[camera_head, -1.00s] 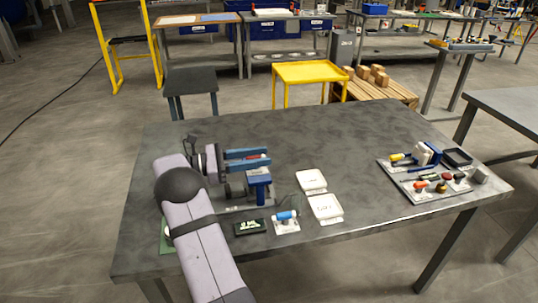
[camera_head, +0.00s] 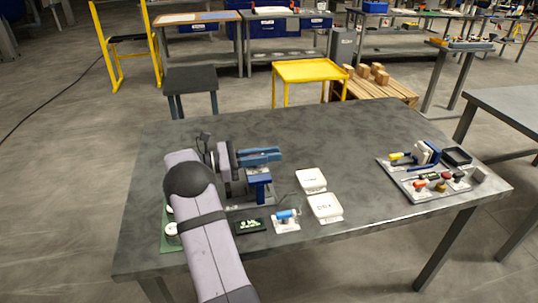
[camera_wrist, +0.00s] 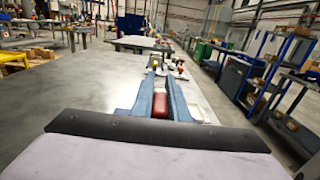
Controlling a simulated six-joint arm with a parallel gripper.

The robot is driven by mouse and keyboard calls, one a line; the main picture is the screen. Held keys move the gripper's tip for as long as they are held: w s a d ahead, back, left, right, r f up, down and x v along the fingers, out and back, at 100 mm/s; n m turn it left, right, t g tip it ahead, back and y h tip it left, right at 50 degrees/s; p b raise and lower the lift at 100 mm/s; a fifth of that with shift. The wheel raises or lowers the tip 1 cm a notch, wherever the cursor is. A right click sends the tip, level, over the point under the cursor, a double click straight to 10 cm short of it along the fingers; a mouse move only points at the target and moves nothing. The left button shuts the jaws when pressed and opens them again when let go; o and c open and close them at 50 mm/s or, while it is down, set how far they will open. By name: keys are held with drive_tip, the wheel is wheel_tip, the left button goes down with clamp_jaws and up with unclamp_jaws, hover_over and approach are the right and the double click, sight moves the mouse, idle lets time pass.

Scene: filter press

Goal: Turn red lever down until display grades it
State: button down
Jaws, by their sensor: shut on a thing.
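My gripper (camera_head: 262,156) has blue fingers that reach right, above the blue filter press (camera_head: 259,186) on the grey table. In the wrist view, the red lever (camera_wrist: 160,105) lies between the two fingers (camera_wrist: 160,82), and they are shut on it. In the head view the fingers hide the lever. The lever's pivot is hidden, and I cannot tell its exact angle. A small black display (camera_head: 251,226) with pale green marks lies in front of the press; its text is too small to read.
A blue cylinder on a white plate (camera_head: 286,224) sits right of the display. Two white boxes (camera_head: 311,180) (camera_head: 325,207) lie further right. A tray of tools (camera_head: 408,187) is at the table's right end. The table's back middle is clear.

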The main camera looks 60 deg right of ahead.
sight(248, 172)
drive_tip(key=shift+t, duration=0.3)
drive_tip(key=shift+w+d+f+n+t+h+p, duration=0.15)
drive_tip(key=shift+w+n+t+h+p, duration=0.2)
drive_tip(key=shift+n+t+h, duration=0.8)
drive_tip(key=shift+w+d+r+n+t+h+p, duration=0.15)
drive_tip(key=shift+w+n+t+h, duration=0.3)
drive_tip(key=shift+n+t, duration=1.25)
drive_tip(key=shift+w+d+f+n+t+h+p, duration=0.1)
drive_tip(key=shift+w+d+n+t+h+p, duration=0.2)
drive_tip(key=shift+n+t+h, duration=1.15)
drive_tip(key=shift+m+t+y, duration=0.5)
drive_tip(key=shift+t+y, duration=0.05)
drive_tip(key=shift+t, duration=0.15)
drive_tip(key=c, duration=1.7)
unclamp_jaws()
drive_tip(key=shift+a, duration=0.2)
drive_tip(key=shift+w+a+b, duration=0.15)
drive_tip(key=shift+a+b, duration=0.05)
drive_tip(key=shift+a, duration=0.95)
drive_tip(key=shift+w+a+b, duration=0.15)
drive_tip(key=shift+w+a, duration=0.05)
drive_tip(key=shift+a, duration=1)
drive_tip(key=shift+w+a+b, duration=0.15)
drive_tip(key=shift+a+b, duration=0.05)
drive_tip(key=shift+a, duration=0.95)
